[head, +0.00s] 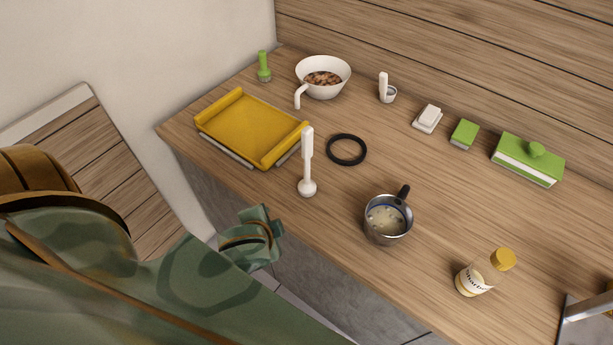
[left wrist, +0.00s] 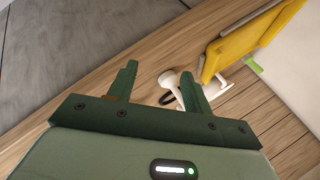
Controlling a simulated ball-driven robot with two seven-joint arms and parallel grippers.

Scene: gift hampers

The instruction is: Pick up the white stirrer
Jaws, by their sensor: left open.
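The white stirrer (head: 307,165) stands upright on its wide round foot near the front edge of the wooden table, right of the yellow tray. My left gripper (head: 251,238) is off the table's front edge, left of and nearer than the stirrer, not touching it. In the left wrist view my left gripper (left wrist: 159,72) is open and empty. The stirrer's white foot (left wrist: 168,79) shows beyond its fingers there, and the right finger hides part of the stirrer. My right gripper is not in view.
The yellow tray (head: 244,128) lies left of the stirrer and a black ring (head: 346,136) right of it. A metal pot (head: 388,237) and a yellow-capped jar (head: 471,280) stand further right.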

